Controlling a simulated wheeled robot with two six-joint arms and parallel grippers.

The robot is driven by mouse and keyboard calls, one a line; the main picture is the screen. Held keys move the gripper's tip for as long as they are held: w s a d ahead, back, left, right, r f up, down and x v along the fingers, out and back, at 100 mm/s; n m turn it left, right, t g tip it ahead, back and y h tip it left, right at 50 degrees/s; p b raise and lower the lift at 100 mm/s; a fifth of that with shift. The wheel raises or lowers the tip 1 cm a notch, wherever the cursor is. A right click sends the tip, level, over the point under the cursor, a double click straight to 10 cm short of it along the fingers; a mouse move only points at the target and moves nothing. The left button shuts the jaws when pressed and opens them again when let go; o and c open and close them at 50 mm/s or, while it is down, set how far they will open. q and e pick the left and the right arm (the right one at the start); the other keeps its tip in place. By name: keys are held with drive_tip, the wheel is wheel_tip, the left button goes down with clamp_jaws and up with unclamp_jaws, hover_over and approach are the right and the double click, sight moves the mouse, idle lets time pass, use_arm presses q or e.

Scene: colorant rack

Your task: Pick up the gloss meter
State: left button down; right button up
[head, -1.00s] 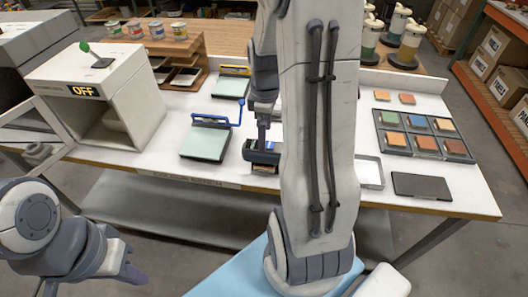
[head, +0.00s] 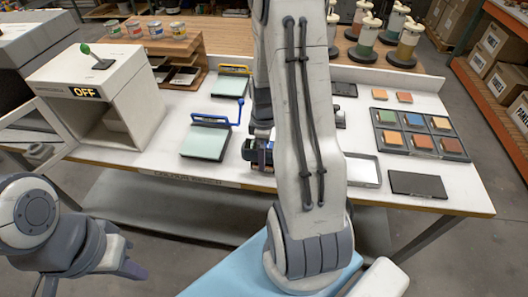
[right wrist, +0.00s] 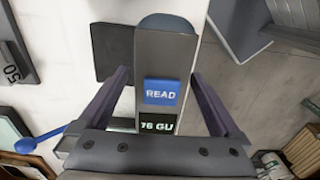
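The gloss meter (right wrist: 165,65) is a dark grey block with a blue READ button and a display showing 76 GU. In the right wrist view it lies between the two fingers of my right gripper (right wrist: 160,75). The fingers are apart on either side of it, with a narrow gap visible at the left. In the head view the meter (head: 258,156) shows near the table's front edge, partly hidden by my right arm and gripper. My left gripper (head: 132,268) hangs low at the left, away from the table; its fingers are too unclear to judge.
The white table (head: 120,165) bears a light booth (head: 95,95) marked OFF, a panel with a blue-handled tool (head: 205,140), a tray of coloured chips (head: 420,135) and a dark flat plate (head: 417,185). A pale framed tray (head: 362,170) is close right of my arm.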

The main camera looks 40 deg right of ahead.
clamp_jaws()
